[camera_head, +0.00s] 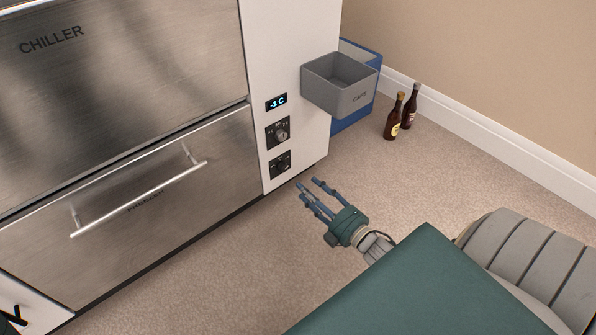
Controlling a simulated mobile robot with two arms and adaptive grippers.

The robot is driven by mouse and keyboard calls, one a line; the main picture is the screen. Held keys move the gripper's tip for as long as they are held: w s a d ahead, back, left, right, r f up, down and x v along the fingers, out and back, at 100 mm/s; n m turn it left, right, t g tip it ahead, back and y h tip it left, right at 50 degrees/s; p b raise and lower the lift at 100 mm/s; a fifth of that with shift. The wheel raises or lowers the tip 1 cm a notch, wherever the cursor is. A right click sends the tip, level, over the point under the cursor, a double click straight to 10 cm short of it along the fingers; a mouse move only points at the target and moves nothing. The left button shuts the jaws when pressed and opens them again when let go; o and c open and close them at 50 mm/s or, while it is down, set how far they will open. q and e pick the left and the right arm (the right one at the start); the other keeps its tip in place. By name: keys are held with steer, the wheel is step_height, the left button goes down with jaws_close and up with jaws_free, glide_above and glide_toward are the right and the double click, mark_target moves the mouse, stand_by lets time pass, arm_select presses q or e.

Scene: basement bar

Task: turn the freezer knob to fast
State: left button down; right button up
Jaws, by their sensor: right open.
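A white control panel stands right of the steel drawers. It carries an upper knob (281,134) and a lower knob (281,166), each on a dark plate; the markings are too small to read, so I cannot tell which is the freezer knob or its setting. The freezer drawer (120,225) is shut. My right gripper (312,190) is open and empty, in front of and right of the lower knob, apart from the panel, fingers pointing up-left. A dark and green piece, apparently my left gripper (14,317), is cut off at the lower left corner.
A lit display (276,103) reads -1 C above the knobs. A grey cap bin (340,92) juts from the panel's right side, with a blue crate (352,120) behind it. Two brown bottles (394,118) stand by the wall. The carpet before the panel is clear.

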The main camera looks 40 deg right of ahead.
steer(key=shift+s+d, duration=0.1)
steer(key=shift+s, duration=1.1)
steer(key=shift+r, duration=0.1)
